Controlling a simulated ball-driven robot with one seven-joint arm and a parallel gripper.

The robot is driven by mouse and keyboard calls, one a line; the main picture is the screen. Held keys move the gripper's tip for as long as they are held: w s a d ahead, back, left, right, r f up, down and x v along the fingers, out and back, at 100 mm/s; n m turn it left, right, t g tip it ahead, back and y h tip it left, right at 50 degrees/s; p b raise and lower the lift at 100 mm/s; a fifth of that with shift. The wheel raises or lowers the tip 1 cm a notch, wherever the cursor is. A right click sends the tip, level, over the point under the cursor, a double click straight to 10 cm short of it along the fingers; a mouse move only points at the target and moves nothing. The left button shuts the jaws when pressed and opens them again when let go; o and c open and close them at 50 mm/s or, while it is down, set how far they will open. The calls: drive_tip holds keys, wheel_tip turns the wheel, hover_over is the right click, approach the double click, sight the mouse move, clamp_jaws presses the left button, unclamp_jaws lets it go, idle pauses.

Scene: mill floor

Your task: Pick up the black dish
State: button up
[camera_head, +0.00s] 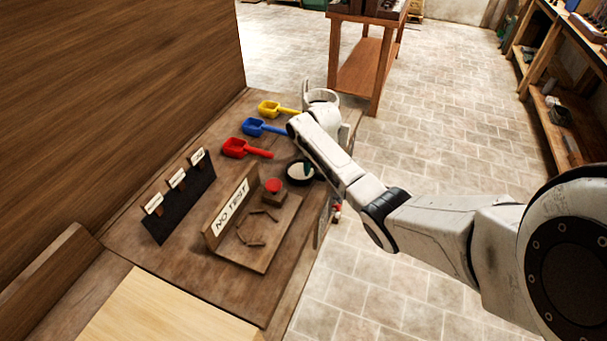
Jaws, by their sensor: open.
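The black dish (300,173) is small and round and sits on the brown wooden table, near its right edge. Its inside looks pale, with a dark greenish mark at its right side. My arm comes in from the right and its forearm passes just beside the dish, close to its upper right in the picture. The arm bends back at a white wrist part near the table's far corner. My gripper cannot be made out; the forearm seems to hide it.
Left of the dish lie red (236,148), blue (254,127) and yellow (270,108) scoops. A black rack (180,205) with labels is further left. A wooden cart (360,68) stands behind.

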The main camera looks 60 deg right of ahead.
drive_tip(key=c, duration=1.3)
drive_tip(key=shift+r, duration=0.1)
drive_tip(key=shift+r, duration=0.55)
drive_tip(key=s+a+r+p, duration=0.1)
drive_tip(key=s+r+p, duration=0.1)
drive_tip(key=s+r, duration=0.2)
drive_tip(key=s+a+r+p, duration=0.1)
drive_tip(key=s+r, duration=0.3)
drive_tip(key=s, duration=0.1)
drive_tip(key=s+a+r+p, duration=0.2)
drive_tip(key=s+r, duration=0.1)
drive_tip(key=s, duration=0.1)
drive_tip(key=shift+s+r+p, duration=0.15)
drive_tip(key=shift+r+p, duration=0.2)
drive_tip(key=shift+r, duration=0.05)
